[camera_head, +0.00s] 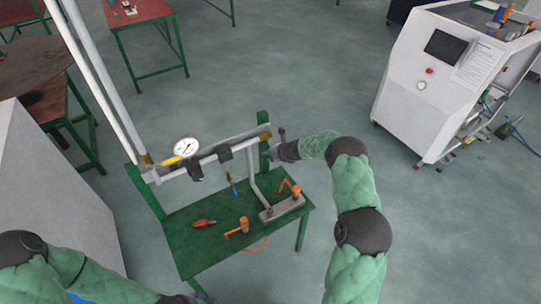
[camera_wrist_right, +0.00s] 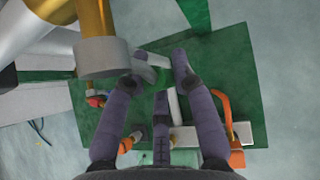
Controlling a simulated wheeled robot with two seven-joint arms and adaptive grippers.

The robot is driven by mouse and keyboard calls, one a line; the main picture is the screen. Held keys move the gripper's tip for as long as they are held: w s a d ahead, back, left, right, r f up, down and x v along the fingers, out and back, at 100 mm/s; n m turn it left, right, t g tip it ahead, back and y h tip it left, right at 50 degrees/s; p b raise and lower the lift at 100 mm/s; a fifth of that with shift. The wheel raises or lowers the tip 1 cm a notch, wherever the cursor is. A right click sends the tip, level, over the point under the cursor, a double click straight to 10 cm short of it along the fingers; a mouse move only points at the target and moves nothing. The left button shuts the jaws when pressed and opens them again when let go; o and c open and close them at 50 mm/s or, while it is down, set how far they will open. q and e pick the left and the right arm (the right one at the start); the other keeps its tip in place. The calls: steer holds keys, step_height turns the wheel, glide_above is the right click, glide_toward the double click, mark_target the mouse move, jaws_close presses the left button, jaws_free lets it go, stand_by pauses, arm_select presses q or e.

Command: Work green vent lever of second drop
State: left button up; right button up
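A grey pipe (camera_head: 215,158) runs above the green table (camera_head: 187,238), with a white dial gauge (camera_head: 186,147) and a yellow lever (camera_head: 171,161). A blue-handled part (camera_head: 232,184) hangs below it. My right gripper (camera_head: 275,142) is beside the pipe's right end. In the right wrist view my right gripper (camera_wrist_right: 161,60) has its fingers spread, beside the grey pipe end (camera_wrist_right: 103,57); whether they touch anything is unclear. A dark end of my left arm (camera_head: 180,298) is cut off at the bottom edge.
Orange bent handles (camera_head: 290,188) and an orange valve (camera_head: 243,226) are on the table, with a red tool (camera_head: 204,223) lying nearby. An orange bent handle also shows in the wrist view (camera_wrist_right: 226,118). A white cabinet (camera_head: 440,85) stands right; floor between is free.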

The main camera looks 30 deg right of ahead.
steer(key=o, duration=0.3)
steer(key=shift+s+a+f, duration=0.1)
steer(key=shift+a+f, duration=0.05)
steer(key=shift+o, duration=0.2)
steer(key=shift+s+d+r, duration=0.2)
steer(key=shift+d+r, duration=0.05)
steer(key=shift+r, duration=0.25)
steer(key=v, duration=1.1)
steer(key=shift+s+f, duration=0.1)
